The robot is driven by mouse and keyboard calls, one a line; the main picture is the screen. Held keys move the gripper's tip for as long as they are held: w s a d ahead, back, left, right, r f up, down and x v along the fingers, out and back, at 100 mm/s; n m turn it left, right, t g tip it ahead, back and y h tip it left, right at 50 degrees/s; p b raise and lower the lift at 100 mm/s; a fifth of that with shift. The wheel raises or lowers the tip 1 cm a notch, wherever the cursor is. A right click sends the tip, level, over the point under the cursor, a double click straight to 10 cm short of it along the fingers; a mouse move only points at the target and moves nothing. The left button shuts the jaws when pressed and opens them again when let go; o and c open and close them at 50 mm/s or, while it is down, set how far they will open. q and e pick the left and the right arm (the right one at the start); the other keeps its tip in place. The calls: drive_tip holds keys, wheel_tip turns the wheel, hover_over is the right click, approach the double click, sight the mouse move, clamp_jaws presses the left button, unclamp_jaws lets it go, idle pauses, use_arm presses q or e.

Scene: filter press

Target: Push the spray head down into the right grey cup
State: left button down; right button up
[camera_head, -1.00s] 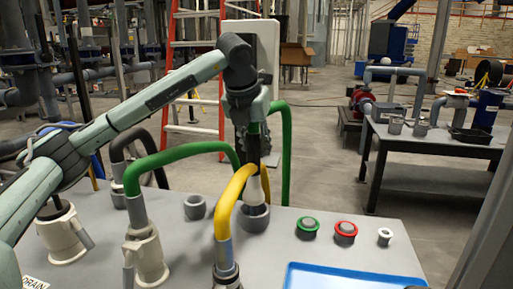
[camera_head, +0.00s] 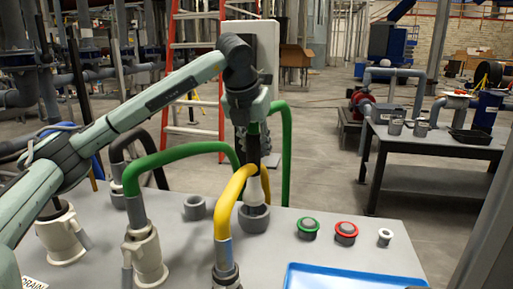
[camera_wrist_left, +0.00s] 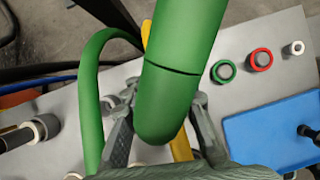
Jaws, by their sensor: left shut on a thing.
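My left gripper (camera_head: 253,150) points straight down over the right grey cup (camera_head: 254,219) in the head view. It is shut on the spray head (camera_head: 256,192), whose pale tapered lower part shows below the fingers. The lower end reaches the cup's mouth; its depth inside is hidden. The yellow hose partly covers the spray head on its left. In the left wrist view a thick green tube (camera_wrist_left: 180,80) lies between the fingers and hides the cup and the nozzle. My right gripper is not in view.
A yellow hose (camera_head: 227,200) and a green hose (camera_head: 180,155) arch close to the left gripper. The empty left grey cup (camera_head: 195,208) stands to the left. Green (camera_head: 308,226) and red (camera_head: 346,231) buttons and a blue tray (camera_head: 345,277) lie to the right.

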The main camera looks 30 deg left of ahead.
sight(256, 172)
use_arm(q)
drive_tip(key=shift+f, duration=0.15)
drive_tip(key=shift+f+b, duration=2.4)
drive_tip(key=shift+f, duration=0.6)
drive_tip(key=c, duration=1.2)
unclamp_jaws()
drive_tip(key=shift+o, duration=0.2)
drive_tip(key=v, duration=1.2)
